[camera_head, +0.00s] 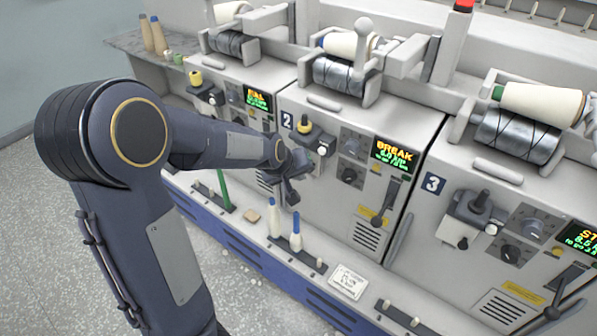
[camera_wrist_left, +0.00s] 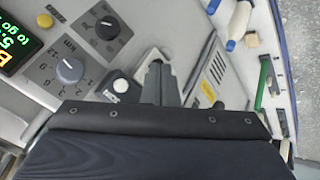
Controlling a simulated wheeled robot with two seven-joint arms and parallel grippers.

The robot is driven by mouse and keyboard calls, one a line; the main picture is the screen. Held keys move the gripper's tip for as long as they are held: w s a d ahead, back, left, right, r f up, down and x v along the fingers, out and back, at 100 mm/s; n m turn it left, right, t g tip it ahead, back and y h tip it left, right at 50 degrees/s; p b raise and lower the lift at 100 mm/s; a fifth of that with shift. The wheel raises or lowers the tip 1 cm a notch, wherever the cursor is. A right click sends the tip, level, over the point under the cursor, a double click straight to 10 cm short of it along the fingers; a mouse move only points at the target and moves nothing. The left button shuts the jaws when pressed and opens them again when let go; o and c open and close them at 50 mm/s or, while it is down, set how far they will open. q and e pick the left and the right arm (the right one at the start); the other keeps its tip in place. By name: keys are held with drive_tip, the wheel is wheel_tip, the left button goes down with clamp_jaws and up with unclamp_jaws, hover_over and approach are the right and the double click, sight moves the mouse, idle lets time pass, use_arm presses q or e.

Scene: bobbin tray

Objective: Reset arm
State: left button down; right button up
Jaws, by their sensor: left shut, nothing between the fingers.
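My left arm comes in from the left in the head view, and its gripper (camera_head: 291,192) is in front of the panel of unit 2, left of its lever (camera_head: 380,212). In the left wrist view the gripper's fingers (camera_wrist_left: 160,82) are together with nothing between them. They show close to the grey panel, beside a knob (camera_wrist_left: 69,71) and a black-and-white part (camera_wrist_left: 118,88). Whether the fingertips touch the panel cannot be told. My right gripper is in neither view.
Two white bobbins with blue tips, one left (camera_head: 273,218) and one right (camera_head: 296,234), stand on the low ledge below the gripper. Unit 3's panel (camera_head: 433,215) is to the right. Speckled floor lies in front.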

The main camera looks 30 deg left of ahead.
use_arm(q)
drive_tip(key=s+d+r+m+h+p, duration=0.1)
drive_tip(key=s+r, duration=0.3)
drive_tip(key=s, duration=0.5)
drive_tip(key=s+d+r+m+g+h+p, duration=0.1)
drive_tip(key=s+d+r+m+p, duration=0.2)
drive_tip(key=s, duration=0.6)
drive_tip(key=s+d+r+m+h+p, duration=0.1)
drive_tip(key=s+d+r+m+p, duration=0.1)
drive_tip(key=s+r, duration=0.4)
drive_tip(key=s+d, duration=0.1)
drive_tip(key=s, duration=0.2)
drive_tip(key=shift+s+d+g+p, duration=0.2)
drive_tip(key=shift+d+g+p, duration=0.15)
drive_tip(key=shift+d+g, duration=0.05)
